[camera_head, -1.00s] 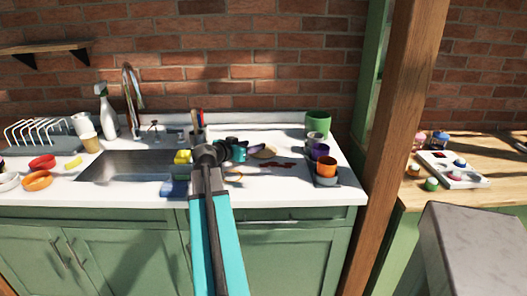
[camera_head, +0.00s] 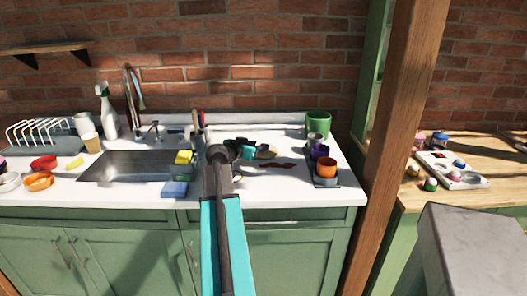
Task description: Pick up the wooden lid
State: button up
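A tan, round, flat piece that looks like the wooden lid (camera_head: 269,154) lies on the white counter, right of the sink. My gripper (camera_head: 262,149) is small and dark here, at the end of my teal and black arm. It overlaps the left and upper part of the tan piece in the picture. I cannot tell whether it touches the piece. Its fingers are too small and dark to show whether they are open or shut.
The metal sink (camera_head: 135,165), yellow sponge (camera_head: 184,157) and blue sponge (camera_head: 174,189) lie to the left. A dark tray (camera_head: 325,181) with orange (camera_head: 327,167) and purple cups stands to the right, before a green pot (camera_head: 318,122). A dark red item (camera_head: 283,166) lies nearby.

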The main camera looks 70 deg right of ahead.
jog(key=shift+x, duration=1.25)
grip_shut()
